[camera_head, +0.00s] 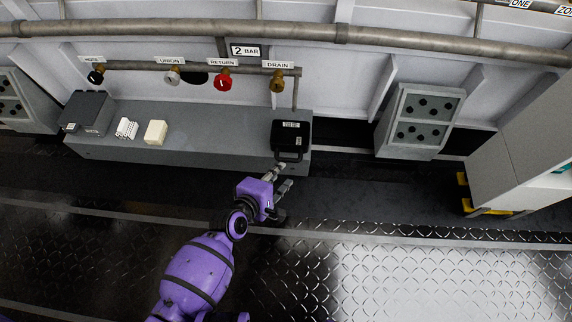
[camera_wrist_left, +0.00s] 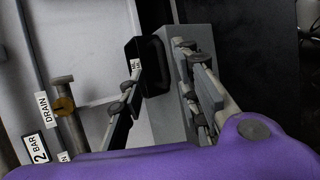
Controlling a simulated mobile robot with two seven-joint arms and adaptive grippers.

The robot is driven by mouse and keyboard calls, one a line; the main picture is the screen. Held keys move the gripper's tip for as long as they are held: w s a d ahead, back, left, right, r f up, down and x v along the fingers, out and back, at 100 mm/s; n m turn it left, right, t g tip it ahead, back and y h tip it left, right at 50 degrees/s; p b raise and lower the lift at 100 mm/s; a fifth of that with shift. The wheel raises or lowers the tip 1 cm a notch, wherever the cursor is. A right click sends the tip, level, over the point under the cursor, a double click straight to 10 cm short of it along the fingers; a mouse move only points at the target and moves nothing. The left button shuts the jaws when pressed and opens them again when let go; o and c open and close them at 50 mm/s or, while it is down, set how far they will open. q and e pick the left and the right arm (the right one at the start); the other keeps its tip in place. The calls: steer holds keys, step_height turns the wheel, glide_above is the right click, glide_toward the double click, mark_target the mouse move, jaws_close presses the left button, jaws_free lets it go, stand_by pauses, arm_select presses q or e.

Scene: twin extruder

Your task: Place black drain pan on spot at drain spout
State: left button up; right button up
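The black drain pan (camera_head: 291,132), with a white label and a handle at its front, sits at the right end of the grey bench. It stands below the brass drain spout (camera_head: 277,82) under the DRAIN sign. My left gripper (camera_head: 285,175) is open and empty just in front of the pan's handle. In the left wrist view the pan (camera_wrist_left: 148,50) shows beyond and between the parted fingers (camera_wrist_left: 158,57), and the drain spout (camera_wrist_left: 64,104) is at left. I cannot tell whether a finger touches the pan. The spot under the pan is hidden. My right gripper is not in view.
The grey bench (camera_head: 220,142) also holds a dark grey box (camera_head: 87,112), white vials (camera_head: 126,128) and a cream block (camera_head: 156,132) at left. Red RETURN (camera_head: 223,80) and other valves hang from the pipe above. The bench middle is clear.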

arm_select(q)
steer(key=v, duration=0.2)
steer(key=shift+s+a+r+p, duration=0.15)
steer(key=shift+s+r+p, duration=0.05)
steer(key=shift+s+p, duration=0.15)
stand_by(0.7)
stand_by(1.0)
stand_by(0.4)
